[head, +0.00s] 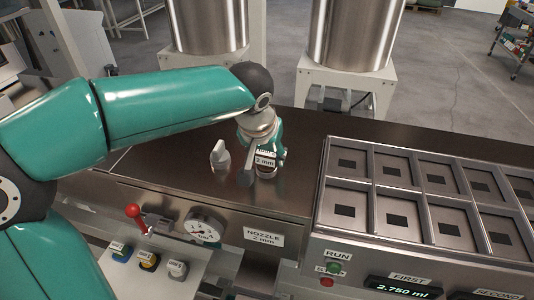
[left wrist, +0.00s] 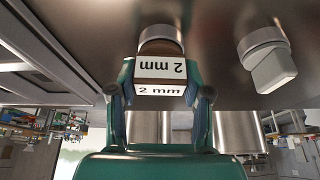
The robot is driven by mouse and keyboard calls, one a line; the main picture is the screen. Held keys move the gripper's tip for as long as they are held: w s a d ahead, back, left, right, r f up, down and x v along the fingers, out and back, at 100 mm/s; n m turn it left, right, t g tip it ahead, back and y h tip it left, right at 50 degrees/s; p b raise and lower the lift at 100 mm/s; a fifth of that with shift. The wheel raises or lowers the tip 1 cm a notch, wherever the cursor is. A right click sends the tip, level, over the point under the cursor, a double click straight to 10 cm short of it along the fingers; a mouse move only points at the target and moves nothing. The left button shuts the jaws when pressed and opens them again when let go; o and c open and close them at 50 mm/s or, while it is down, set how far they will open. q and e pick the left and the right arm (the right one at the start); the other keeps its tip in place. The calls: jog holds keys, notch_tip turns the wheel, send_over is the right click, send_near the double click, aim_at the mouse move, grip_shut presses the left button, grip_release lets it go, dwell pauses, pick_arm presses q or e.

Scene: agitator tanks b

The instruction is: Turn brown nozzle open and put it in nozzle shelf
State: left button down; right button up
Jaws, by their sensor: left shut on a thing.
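The brown nozzle (left wrist: 160,47) with a white "2 mm" label is upside down in the left wrist view, set against the dark metal counter top. In the head view the nozzle (head: 267,168) stands on the counter, mostly covered by my gripper. My left gripper (head: 264,153) is shut on it; in the left wrist view its two fingers (left wrist: 159,75) press on both sides of the labelled block. A light ledge (head: 150,284) at lower left, which may be the nozzle shelf, holds several small labelled pieces in blue, yellow and grey. My right gripper is not in view.
A grey knob (head: 220,154) stands left of the nozzle and shows in the left wrist view (left wrist: 268,62). A gauge (head: 204,226) and red-handled lever (head: 135,215) are at the front. A compartment tray (head: 322,190) is at right. Steel tanks (head: 350,35) stand behind.

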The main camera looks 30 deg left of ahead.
pick_arm(q)
jog(key=shift+r+p, duration=0.4)
jog(key=shift+r, duration=0.25)
jog(key=c, duration=1.2)
grip_release()
grip_shut()
jog(key=shift+r+p, duration=1.2)
jog(key=shift+r, duration=0.4)
